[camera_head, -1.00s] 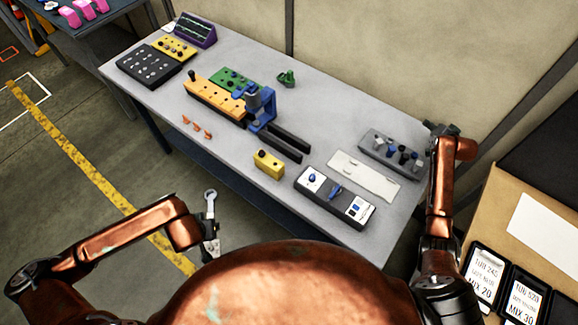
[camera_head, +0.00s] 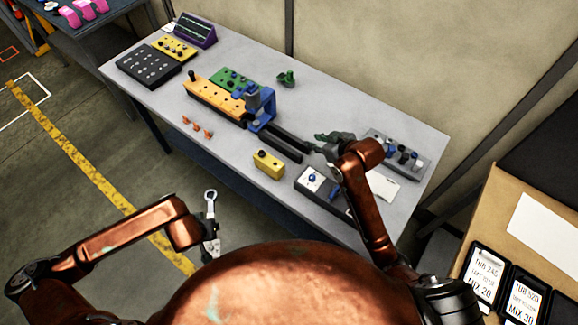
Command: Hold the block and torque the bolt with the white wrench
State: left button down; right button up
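A small yellow block (camera_head: 268,165) with dark spots on its face sits near the table's front edge. My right gripper (camera_head: 318,142) is over the table, to the right of the block and apart from it. Its fingers look spread, with nothing seen between them. My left gripper (camera_head: 211,246) is in front of the table, shut on the pale wrench (camera_head: 211,208), whose ring end points up. An orange bar (camera_head: 214,98) and a blue clamp-like fixture (camera_head: 264,108) stand further left and back. I cannot make out which bolt is meant.
Dark rails (camera_head: 285,147) run from the blue fixture toward my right gripper. A grey tray (camera_head: 312,181) is partly hidden by my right arm. A grey holder with knobs (camera_head: 402,152) stands at the right end. Small orange pieces (camera_head: 197,127) lie near the front edge.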

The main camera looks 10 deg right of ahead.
aim_at(278, 166)
jog(key=s+a+f+n+g+y, duration=0.2)
jog(key=s+a+f, duration=0.3)
jog(key=a, duration=0.5)
jog(key=shift+g, duration=0.4)
jog(key=x, duration=0.2)
jog(key=s+x, duration=0.1)
jog(key=x, duration=0.3)
jog(key=shift+a+f, duration=0.4)
jog(key=shift+f, duration=0.05)
jog(key=shift+o, duration=0.2)
jog(key=shift+w+a+f, duration=0.2)
jog(key=shift+w+f, duration=0.15)
jog(key=o, duration=0.7)
jog(key=shift+s+r, duration=0.1)
jog(key=shift+d+r, duration=0.1)
jog(key=shift+r, duration=0.3)
jog(key=c, duration=1.4)
jog(key=shift+w+r, duration=0.15)
jog(key=shift+w, duration=0.1)
grip_shut()
jog(key=shift+r, duration=0.1)
